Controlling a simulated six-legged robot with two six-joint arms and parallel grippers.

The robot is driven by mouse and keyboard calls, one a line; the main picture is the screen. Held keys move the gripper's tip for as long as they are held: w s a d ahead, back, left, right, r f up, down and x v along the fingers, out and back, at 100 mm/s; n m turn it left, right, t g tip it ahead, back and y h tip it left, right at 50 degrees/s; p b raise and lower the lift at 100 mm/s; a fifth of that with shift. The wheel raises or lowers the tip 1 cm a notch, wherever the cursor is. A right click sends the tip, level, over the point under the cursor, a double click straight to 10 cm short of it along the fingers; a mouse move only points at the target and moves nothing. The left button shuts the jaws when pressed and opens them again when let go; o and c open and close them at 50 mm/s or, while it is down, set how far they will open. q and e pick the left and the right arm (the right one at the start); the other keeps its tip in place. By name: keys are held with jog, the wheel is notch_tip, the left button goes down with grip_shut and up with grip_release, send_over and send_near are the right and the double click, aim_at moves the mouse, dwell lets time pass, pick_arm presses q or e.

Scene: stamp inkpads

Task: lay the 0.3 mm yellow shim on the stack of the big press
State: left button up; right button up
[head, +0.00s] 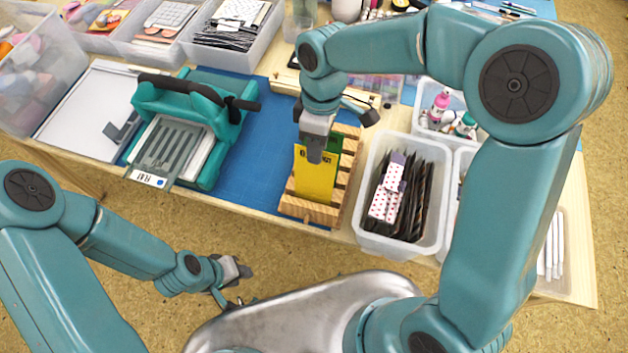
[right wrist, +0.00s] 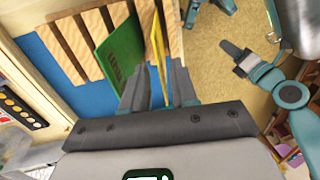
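The yellow shim (head: 316,180) stands upright in a slotted wooden rack (head: 290,207). My right gripper (head: 317,152) is at its top edge from above. In the right wrist view, the yellow shim (right wrist: 159,45) passes between the two fingers (right wrist: 160,88), with a gap showing beside it, so they look open around it. A green shim (right wrist: 122,62) stands in the rack beside it. The big press (head: 195,105) is teal with a dark handle; a grey slotted plate (head: 172,150) lies on its white bed. My left gripper (head: 240,270) is low, off the table, away from everything.
A bin of dark sleeves and a dotted card (head: 437,222) stands right of the rack. A white tray (head: 75,115) lies left of the press. Clear bins line the back. The blue mat (head: 255,150) is bare between press and rack.

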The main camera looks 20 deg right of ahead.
jog(key=shift+a+r, duration=0.1)
grip_shut()
notch_tip(320, 180, up, 7)
jog(key=w+p, duration=0.1)
jog(key=p, duration=0.5)
jog(key=shift+d+r, duration=0.15)
jog(key=shift+d, duration=0.25)
jog(key=shift+w, duration=0.1)
